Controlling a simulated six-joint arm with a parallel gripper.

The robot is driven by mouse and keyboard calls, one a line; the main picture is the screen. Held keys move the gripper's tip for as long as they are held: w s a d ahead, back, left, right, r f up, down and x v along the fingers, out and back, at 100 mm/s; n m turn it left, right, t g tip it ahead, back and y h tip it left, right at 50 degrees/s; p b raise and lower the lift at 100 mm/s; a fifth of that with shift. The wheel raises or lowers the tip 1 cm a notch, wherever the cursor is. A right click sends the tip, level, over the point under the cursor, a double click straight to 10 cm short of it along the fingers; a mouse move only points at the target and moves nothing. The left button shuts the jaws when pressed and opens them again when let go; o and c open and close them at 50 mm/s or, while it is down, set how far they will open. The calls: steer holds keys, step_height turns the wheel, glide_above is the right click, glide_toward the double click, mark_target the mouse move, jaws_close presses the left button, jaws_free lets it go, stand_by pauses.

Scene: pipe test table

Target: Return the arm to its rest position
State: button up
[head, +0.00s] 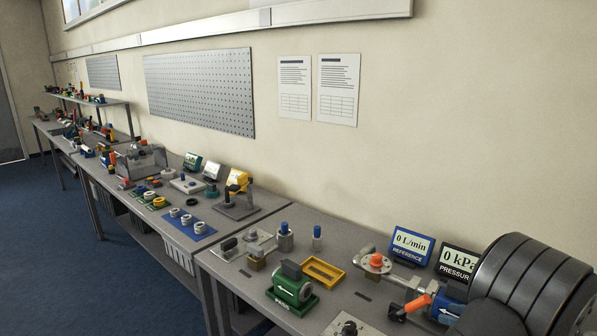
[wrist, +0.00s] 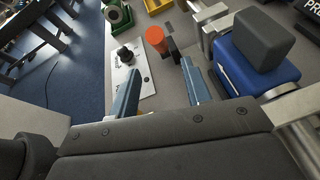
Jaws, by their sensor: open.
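My gripper (wrist: 158,66) shows in the wrist view with its two blue-grey fingers apart and nothing between them. An orange valve handle (wrist: 157,38) is just beyond the fingertips; I cannot tell how far below them it lies. The same orange handle (head: 417,303) shows in the head view at the lower right. In the head view, large dark ribbed rounded parts, probably my arm, fill the lower right corner and hide the bench behind them. My fingers cannot be made out there.
A blue meter (wrist: 255,60) stands right of the fingers. A white plate with a black knob (wrist: 125,58) lies left. A green pump (head: 292,285), a yellow tray (head: 323,272) and two displays, REFERENCE (head: 411,244) and PRESSURE (head: 458,262), stand on the bench. Blue floor (head: 90,285) is open left.

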mark_target(414, 301)
steer(key=x, duration=1)
steer(key=shift+w+a, duration=0.15)
steer(key=shift+a, duration=0.05)
steer(key=shift+w+a+r+g+h, duration=0.3)
steer(key=shift+r+g+h, duration=0.1)
steer(key=shift+g, duration=0.1)
steer(key=w+a+g+h, duration=0.1)
steer(key=w+a+r+g+h, duration=0.1)
steer(key=g+h, duration=0.1)
steer(key=shift+w+a+n, duration=0.15)
steer(key=shift+w+n, duration=0.05)
steer(key=shift+n, duration=0.1)
steer(key=shift+w+a+g+h, duration=0.65)
steer(key=shift+g+h, duration=0.35)
steer(key=shift+g, duration=0.1)
steer(key=shift+w+a+f+g+h, duration=0.4)
steer(key=shift+w+a+g+h, duration=0.25)
steer(key=shift+g+h, duration=0.3)
steer(key=shift+w+a+f+g+h, duration=0.35)
steer(key=shift+w+a+g+h, duration=0.3)
steer(key=shift+g+h, duration=0.3)
